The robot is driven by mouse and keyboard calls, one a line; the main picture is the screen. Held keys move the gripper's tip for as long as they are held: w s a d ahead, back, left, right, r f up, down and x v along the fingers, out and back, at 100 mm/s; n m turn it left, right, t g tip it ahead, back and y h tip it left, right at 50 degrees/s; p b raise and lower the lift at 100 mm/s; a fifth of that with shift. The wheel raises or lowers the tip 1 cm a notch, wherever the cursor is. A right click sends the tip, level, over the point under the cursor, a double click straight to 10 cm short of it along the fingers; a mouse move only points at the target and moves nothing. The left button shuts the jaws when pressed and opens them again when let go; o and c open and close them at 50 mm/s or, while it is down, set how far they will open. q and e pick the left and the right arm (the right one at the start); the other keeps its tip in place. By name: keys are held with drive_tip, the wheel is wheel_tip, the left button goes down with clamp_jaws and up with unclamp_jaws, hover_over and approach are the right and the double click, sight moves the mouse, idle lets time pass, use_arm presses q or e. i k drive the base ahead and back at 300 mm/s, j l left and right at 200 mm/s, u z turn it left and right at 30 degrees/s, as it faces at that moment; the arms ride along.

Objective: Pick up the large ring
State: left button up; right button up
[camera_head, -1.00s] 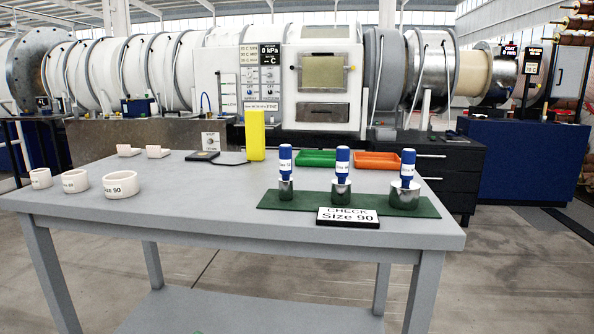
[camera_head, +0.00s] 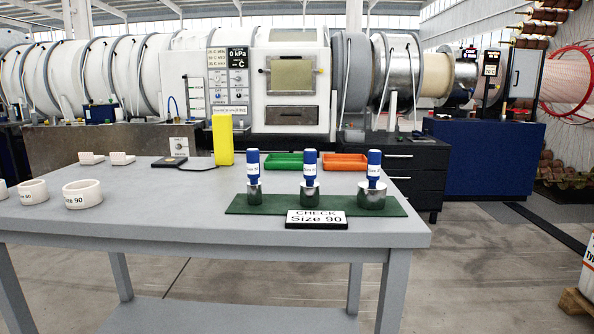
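The large ring (camera_head: 82,195) is white, marked "Size 90", and stands on the left part of the grey table (camera_head: 130,226). A smaller white ring (camera_head: 33,192) is to its left, and another small ring (camera_head: 2,190) is cut off by the left picture edge. Neither of my grippers shows in the head view.
A green mat (camera_head: 232,208) at the table's right bears several blue-handled gauges (camera_head: 309,168) and a "CHECK Size 90" sign (camera_head: 316,219). A yellow block (camera_head: 222,140), a green tray (camera_head: 283,161) and an orange tray (camera_head: 345,162) stand behind. The table's middle is clear.

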sight(80, 194)
drive_tip(key=u, duration=1.25)
